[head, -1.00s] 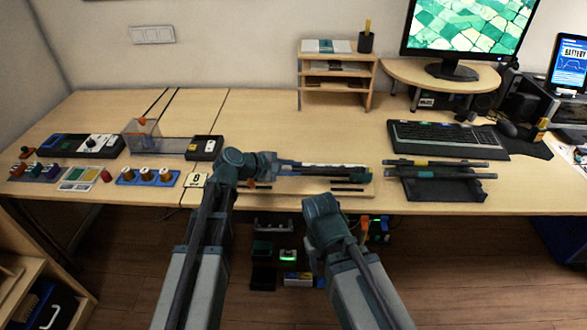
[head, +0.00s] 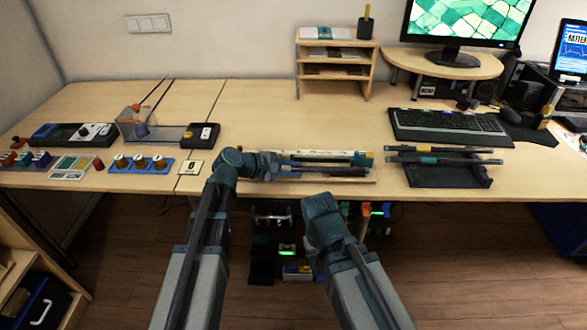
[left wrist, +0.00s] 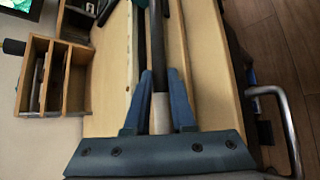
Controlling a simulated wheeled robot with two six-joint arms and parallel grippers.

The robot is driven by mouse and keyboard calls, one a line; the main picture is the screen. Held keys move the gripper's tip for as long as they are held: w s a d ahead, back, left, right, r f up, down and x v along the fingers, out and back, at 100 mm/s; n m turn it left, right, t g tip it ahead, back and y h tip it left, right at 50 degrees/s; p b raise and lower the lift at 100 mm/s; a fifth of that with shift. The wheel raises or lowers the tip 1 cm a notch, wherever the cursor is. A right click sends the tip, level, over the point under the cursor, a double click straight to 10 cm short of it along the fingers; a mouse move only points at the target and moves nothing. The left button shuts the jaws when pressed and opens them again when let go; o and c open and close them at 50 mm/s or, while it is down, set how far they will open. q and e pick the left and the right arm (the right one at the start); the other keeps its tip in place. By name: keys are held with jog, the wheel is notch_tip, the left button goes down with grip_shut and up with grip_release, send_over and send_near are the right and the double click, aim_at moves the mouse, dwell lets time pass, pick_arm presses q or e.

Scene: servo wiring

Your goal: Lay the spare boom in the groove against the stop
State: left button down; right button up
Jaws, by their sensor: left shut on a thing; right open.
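My left gripper (head: 275,166) is shut on the spare boom, a slim dark-grey rod (head: 318,169) pointing right along the wooden board. In the left wrist view the boom (left wrist: 158,65) runs away between the blue fingers (left wrist: 159,98), with a pale band at the grip. A long dark strip, seemingly the groove (left wrist: 141,50), runs beside it with a white strip along its edge. The boom looks roughly parallel to it; I cannot tell whether it touches the board (head: 345,180). A teal part near the board's right end may be the stop. My right gripper's fingers are hidden behind my right arm.
A black rack (head: 450,177) with two dark rods, one yellow-banded and one teal-banded, stands right of the board. A keyboard (head: 450,127) lies behind it. A small wooden shelf (head: 335,70) stands at the back. A number card (head: 191,167) lies left. The table behind the board is clear.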

pick_arm(q)
jog(key=shift+w+a+f, duration=0.15)
jog(key=shift+w+a, duration=0.1)
jog(key=shift+w, duration=0.15)
jog(key=c, duration=0.7)
grip_release()
jog(key=shift+a, duration=0.1)
jog(key=shift+s+a+r+p, duration=0.25)
jog(key=shift+s+a+p, duration=0.05)
jog(key=shift+a+p, duration=0.1)
jog(key=p+v, duration=0.6)
jog(key=v, duration=0.6)
jog(key=shift+s+r, duration=0.3)
jog(key=shift+s, duration=0.05)
jog(key=s+d+f+m+g+y, duration=0.4)
jog(key=s+d+f+m+g, duration=0.1)
jog(key=s+d+f+m, duration=0.4)
jog(key=s+a+f+m+g+y, duration=0.2)
jog(key=s+m+y, duration=0.5)
jog(key=s+m, duration=0.2)
jog(key=r+p, duration=0.6)
jog(key=p, duration=0.1)
jog(key=r+p, duration=0.6)
jog(key=r, duration=0.1)
jog(key=shift+a+r+p, duration=0.15)
jog(key=shift+a+p, duration=0.1)
jog(key=shift+p, duration=0.15)
